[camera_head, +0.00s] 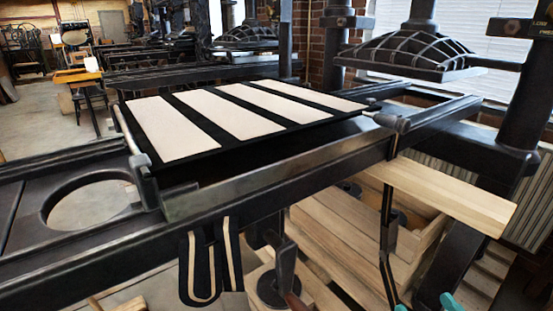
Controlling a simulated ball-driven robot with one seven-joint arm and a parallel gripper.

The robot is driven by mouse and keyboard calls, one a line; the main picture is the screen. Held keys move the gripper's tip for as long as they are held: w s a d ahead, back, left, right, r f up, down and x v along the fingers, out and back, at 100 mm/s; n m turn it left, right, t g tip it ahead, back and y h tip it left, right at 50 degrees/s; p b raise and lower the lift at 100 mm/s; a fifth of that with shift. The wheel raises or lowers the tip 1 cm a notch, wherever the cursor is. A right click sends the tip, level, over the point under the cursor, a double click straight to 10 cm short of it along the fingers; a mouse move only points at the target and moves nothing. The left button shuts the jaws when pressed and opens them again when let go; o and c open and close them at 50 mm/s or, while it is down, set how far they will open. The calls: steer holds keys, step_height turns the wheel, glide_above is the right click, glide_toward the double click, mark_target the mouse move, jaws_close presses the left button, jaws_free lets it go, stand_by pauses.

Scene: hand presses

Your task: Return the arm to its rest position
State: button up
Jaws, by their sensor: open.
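Two small teal tips show at the bottom right edge, and I take them as the fingertips of my gripper (426,305). They are apart, with nothing seen between them. The rest of the gripper and my arm are out of view below. The tips are low in the picture, in front of the dark press frame (280,170) and below the wooden board (445,192). I cannot tell how far they are from these.
A black bed with pale strips (250,120) lies on the press frame. A heavy ribbed platen (410,52) hangs at the back right. Wooden crating (350,235) stands under the frame. Open floor (45,115) shows at the far left.

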steer(key=s+d+f+m+g+h, duration=0.3)
steer(key=s+d+f+m+h, duration=0.15)
steer(key=m, duration=0.65)
steer(key=s+d+f+m+g+h, duration=0.35)
steer(key=d+m+h, duration=0.2)
steer(key=m, duration=0.65)
steer(key=s+a+f+m+g+y, duration=0.3)
steer(key=s+a+f+m+g, duration=0.25)
steer(key=s+m, duration=0.25)
steer(key=s+a+f+m+g+y, duration=0.4)
steer(key=s+a+f+m+g, duration=0.15)
steer(key=s+m, duration=0.3)
step_height(320, 180, up, 26)
steer(key=n+p, duration=0.1)
steer(key=p, duration=2.5)
steer(key=shift+d+r, duration=0.15)
steer(key=shift+d, duration=0.1)
steer(key=shift+c, duration=0.4)
